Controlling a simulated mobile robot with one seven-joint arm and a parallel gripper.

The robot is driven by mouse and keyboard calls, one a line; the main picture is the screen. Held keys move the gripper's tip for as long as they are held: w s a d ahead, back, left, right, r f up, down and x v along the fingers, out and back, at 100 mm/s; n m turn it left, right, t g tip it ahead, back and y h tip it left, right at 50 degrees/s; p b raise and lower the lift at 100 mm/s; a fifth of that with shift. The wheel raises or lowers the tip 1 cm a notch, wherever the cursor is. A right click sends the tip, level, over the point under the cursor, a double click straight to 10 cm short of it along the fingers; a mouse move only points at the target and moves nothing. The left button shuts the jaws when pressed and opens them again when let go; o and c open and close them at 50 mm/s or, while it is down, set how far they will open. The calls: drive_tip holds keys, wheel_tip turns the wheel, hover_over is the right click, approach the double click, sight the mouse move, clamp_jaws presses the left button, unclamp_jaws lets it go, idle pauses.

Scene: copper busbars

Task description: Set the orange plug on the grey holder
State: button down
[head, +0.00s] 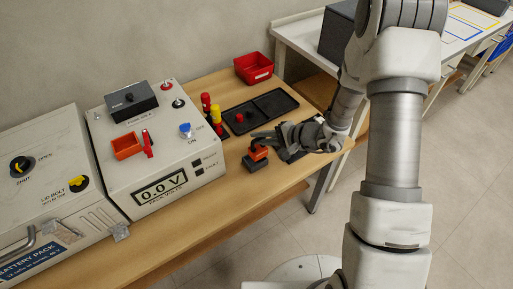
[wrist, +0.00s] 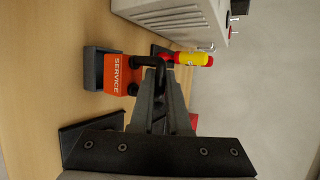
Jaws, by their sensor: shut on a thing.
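The orange plug (head: 258,152) has a black loop handle and the word SERVICE on its face, which shows in the wrist view (wrist: 117,73). My gripper (head: 265,139) reaches it from the right and is shut on the black handle. In the wrist view the fingertips (wrist: 152,64) meet at the handle. The grey holder (head: 254,165) is a dark block on the bench directly under the plug; it also shows in the wrist view (wrist: 92,68). The plug looks upright and lined up with the holder. I cannot tell whether it is fully seated.
A meter box (head: 160,155) reading 0.0 V, with an orange socket (head: 127,146) on top, stands at left. Red and yellow handled tools (head: 211,112), a black tray (head: 262,110) and a red bin (head: 253,68) lie behind. Bare wooden bench (head: 215,208) is in front.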

sight(260, 146)
drive_tip(key=shift+x, duration=0.8)
drive_tip(key=shift+w+d+f+b, duration=0.15)
drive_tip(key=shift+f+b, duration=0.4)
drive_tip(key=shift+f, duration=1.45)
drive_tip(key=shift+f+b, duration=0.2)
drive_tip(key=shift+b, duration=0.1)
drive_tip(key=c, duration=0.9)
unclamp_jaws()
drive_tip(key=shift+r, duration=0.1)
